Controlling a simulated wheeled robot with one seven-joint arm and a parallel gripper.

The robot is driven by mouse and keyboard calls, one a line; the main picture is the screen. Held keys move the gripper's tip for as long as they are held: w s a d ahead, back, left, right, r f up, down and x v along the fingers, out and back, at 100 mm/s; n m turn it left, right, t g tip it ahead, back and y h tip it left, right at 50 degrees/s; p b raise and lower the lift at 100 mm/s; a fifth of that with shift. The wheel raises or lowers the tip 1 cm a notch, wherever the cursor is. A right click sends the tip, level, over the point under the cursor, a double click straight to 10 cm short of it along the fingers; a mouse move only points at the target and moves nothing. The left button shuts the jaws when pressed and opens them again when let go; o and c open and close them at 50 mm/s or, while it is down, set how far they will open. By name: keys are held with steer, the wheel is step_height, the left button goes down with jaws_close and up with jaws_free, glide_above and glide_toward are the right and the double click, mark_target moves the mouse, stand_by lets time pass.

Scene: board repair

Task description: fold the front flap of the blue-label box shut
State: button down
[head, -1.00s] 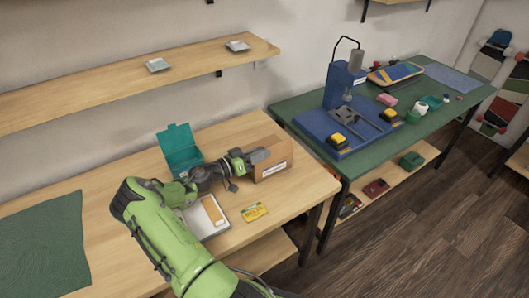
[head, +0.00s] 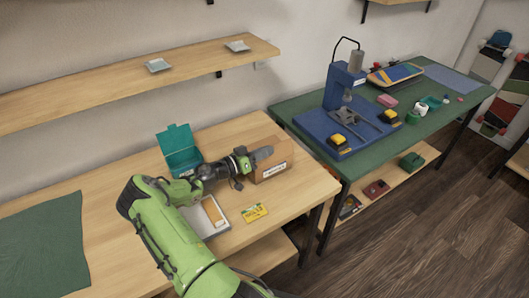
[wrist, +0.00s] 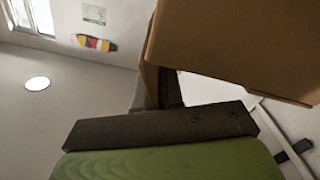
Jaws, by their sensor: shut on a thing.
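The brown cardboard box (head: 272,167) stands at the right end of the wooden bench. A white label with dark print is on its near side; I cannot make out any blue. My gripper (head: 262,154) is at the box's top left edge, its fingers covering part of the box. In the wrist view, a large cardboard panel of the box (wrist: 235,45) fills the upper right, and a narrow cardboard strip meets the dark finger of my gripper (wrist: 160,128). My gripper is shut on cardboard that looks like a box flap; which flap is hard to tell.
A teal open case (head: 180,150) stands behind my arm. A grey tray (head: 212,218) and a yellow card (head: 254,212) lie in front of the box. A green-topped bench (head: 300,110) with a blue press (head: 345,90) stands to the right, beyond a gap.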

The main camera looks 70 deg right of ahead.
steer(key=shift+w+d+f+n+b, duration=0.3)
steer(key=shift+n+b, duration=0.2)
steer(key=shift+n, duration=0.65)
steer(key=shift+w+d+f+n+b, duration=0.2)
steer(key=shift+f+n+b, duration=0.3)
steer(key=shift+n, duration=0.6)
steer(key=shift+w+d+f+n+b, duration=0.3)
steer(key=shift+n+b, duration=0.25)
steer(key=shift+n, duration=0.6)
steer(key=c, duration=1.3)
jaws_free()
steer(key=shift+a+r, duration=0.1)
steer(key=shift+a, duration=0.05)
steer(key=shift+c, duration=0.2)
